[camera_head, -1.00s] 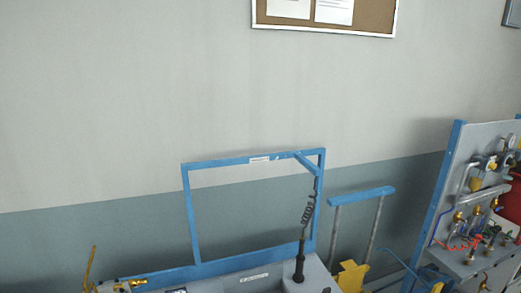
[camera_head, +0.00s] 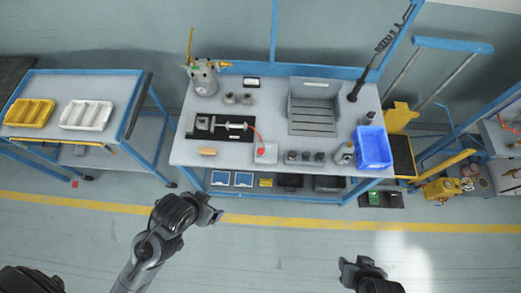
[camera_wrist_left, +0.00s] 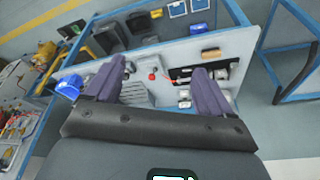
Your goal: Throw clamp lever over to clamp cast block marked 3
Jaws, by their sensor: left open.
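The bench (camera_head: 190,150) carries a black fixture plate (camera_head: 220,135) with metal clamp parts (camera_head: 237,126). A thin red piece, perhaps the clamp lever (camera_head: 257,136), runs from its right end toward a pale box with a red top (camera_head: 265,153). Several small grey blocks (camera_head: 305,157) stand in a row to the right; two more (camera_head: 238,99) sit behind the plate. No number 3 is readable. My left gripper (camera_head: 213,210) is in front of the bench, apart from everything; in the left wrist view (camera_wrist_left: 158,85) its fingers are open and empty. My right gripper (camera_head: 360,266) is lower right, its jaws unclear.
A blue bin (camera_head: 372,148) stands at the bench's right front, a grey slatted tray (camera_head: 313,108) at the back, and a grey vessel (camera_head: 203,78) at the back left. A tan block (camera_head: 208,151) lies near the front edge. A side cart (camera_head: 75,90) stands left. The floor in front is clear.

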